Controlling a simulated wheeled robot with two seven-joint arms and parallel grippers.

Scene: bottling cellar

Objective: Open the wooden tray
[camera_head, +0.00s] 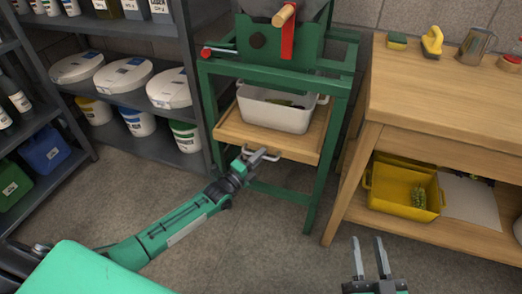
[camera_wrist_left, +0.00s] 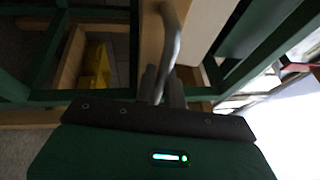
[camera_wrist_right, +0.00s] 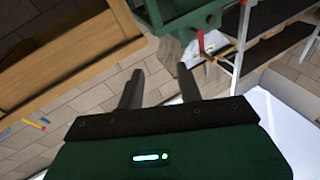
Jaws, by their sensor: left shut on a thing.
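The wooden tray (camera_head: 228,127) sits in the green stand, under the machine with the red lever. Its front edge stands out toward me, and a white tub (camera_head: 275,116) rests on it. A metal bow handle is on the tray's front; it also shows in the left wrist view (camera_wrist_left: 172,45). My left gripper (camera_head: 262,155) is at the tray's front, shut on the handle. In the left wrist view the fingers (camera_wrist_left: 163,82) close around the bar. My right gripper (camera_head: 369,258) is open and empty, in front of the wooden table; it also shows in the right wrist view (camera_wrist_right: 158,85).
The green stand (camera_head: 325,150) frames the tray. A wooden table (camera_head: 450,100) stands at right with a yellow bin (camera_head: 395,200) on its lower shelf. A dark shelf (camera_head: 130,100) with white buckets (camera_head: 170,88) stands at left. The floor in front is clear.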

